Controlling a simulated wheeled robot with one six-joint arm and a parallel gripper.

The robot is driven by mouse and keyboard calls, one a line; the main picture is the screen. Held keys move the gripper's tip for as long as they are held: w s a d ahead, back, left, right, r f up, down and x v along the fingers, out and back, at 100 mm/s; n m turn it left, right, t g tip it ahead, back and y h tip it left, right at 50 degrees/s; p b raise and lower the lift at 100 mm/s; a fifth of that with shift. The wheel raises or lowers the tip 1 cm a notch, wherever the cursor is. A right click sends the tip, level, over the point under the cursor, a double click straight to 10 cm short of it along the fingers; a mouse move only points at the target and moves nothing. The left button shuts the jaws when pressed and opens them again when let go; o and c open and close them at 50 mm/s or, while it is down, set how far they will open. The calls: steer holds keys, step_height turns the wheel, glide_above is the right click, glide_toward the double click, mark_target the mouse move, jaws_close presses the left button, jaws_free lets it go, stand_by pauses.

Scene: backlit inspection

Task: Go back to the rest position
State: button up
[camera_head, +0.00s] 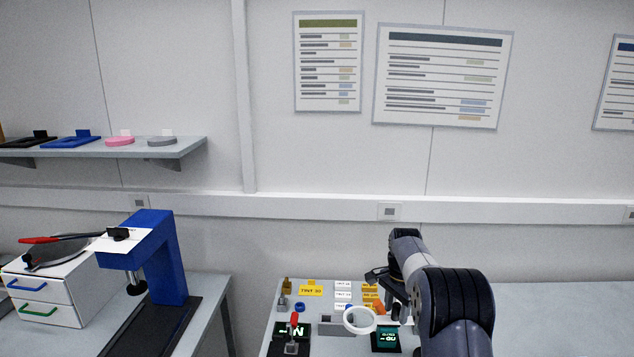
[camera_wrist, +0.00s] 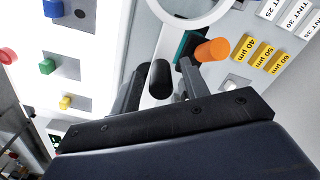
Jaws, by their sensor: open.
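My gripper (camera_head: 386,292) is above the right part of the inspection bench, at the end of my arm. In the wrist view my gripper (camera_wrist: 162,88) shows two dark fingers spread apart. A black rounded cylinder (camera_wrist: 160,76) lies between the fingers, with gaps beside it. It looks like a handle in line with a white ring (camera_wrist: 170,8); the join is not clear. The white ring also shows in the head view (camera_head: 360,320), just left of my gripper.
An orange cylinder (camera_wrist: 212,50) is close to the right finger. Labelled blocks (camera_wrist: 262,58) stand beyond it. A green-lit display (camera_head: 386,339) is below my gripper. A blue press (camera_head: 165,262) stands left. A wall shelf (camera_head: 150,148) holds flat parts. The bench's right side is clear.

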steer(key=shift+r, duration=0.1)
steer(key=shift+w+r, duration=0.2)
steer(key=shift+r, duration=0.45)
step_height(320, 180, up, 10)
steer(key=shift+f+b, duration=0.1)
steer(key=shift+b, duration=0.6)
steer(key=f, duration=0.5)
steer(key=f+p, duration=0.1)
steer(key=f, duration=0.5)
steer(key=shift+s+f, duration=0.2)
steer(key=shift+f, duration=0.05)
steer(key=shift+s+r+n+b, duration=0.1)
steer(key=shift+s+n+b, duration=0.5)
steer(key=shift+s+n, duration=0.35)
steer(key=shift+w+r, duration=0.1)
